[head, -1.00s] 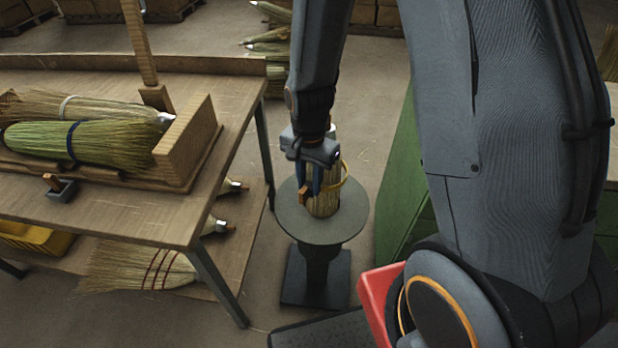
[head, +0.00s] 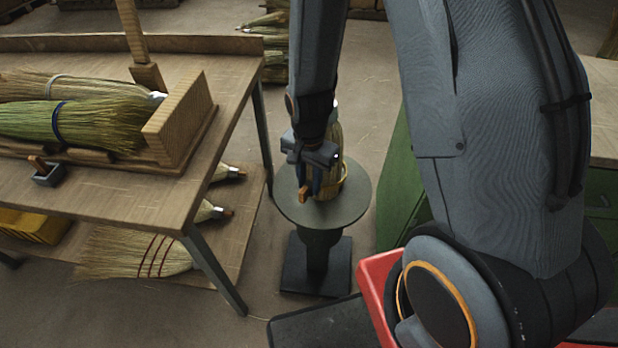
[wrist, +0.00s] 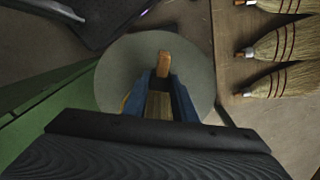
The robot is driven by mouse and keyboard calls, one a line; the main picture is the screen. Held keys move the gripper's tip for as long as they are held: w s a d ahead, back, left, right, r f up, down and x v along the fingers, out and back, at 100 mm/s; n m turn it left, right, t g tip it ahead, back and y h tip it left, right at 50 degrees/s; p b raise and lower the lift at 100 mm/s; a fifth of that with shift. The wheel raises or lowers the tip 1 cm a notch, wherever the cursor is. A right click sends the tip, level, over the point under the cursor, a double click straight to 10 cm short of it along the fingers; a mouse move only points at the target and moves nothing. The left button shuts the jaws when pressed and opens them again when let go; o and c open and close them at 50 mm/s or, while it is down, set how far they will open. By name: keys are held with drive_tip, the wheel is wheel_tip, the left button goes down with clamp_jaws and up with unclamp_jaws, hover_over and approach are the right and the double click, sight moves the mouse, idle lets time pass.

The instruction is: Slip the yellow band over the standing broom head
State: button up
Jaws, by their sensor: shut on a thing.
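The standing broom head (head: 336,142) is straw-coloured and upright on a round grey-green stand (head: 350,205), partly hidden by my gripper. The yellow band (head: 343,182) shows as an arc on the broom's right side, low near the stand top; its left part is hidden. My gripper (head: 306,190) points down in front of the broom, shut on a small orange-brown piece that seems to belong to the band. In the wrist view this piece (wrist: 163,64) sits between the blue fingers, with straw behind it and a yellow sliver (wrist: 125,102) to the left.
A wooden table (head: 120,205) at left holds brooms in a wooden cradle (head: 185,125) and a small dark holder (head: 48,176). More brooms (head: 135,258) lie on its lower shelf. A green cabinet (head: 400,185) stands right of the stand.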

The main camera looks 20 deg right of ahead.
drive_tip(key=shift+f+b, duration=1.25)
drive_tip(key=shift+f, duration=1.2)
drive_tip(key=o, duration=1.1)
drive_tip(key=shift+r, duration=0.1)
drive_tip(key=shift+r, duration=3.8)
drive_tip(key=shift+r, duration=0.1)
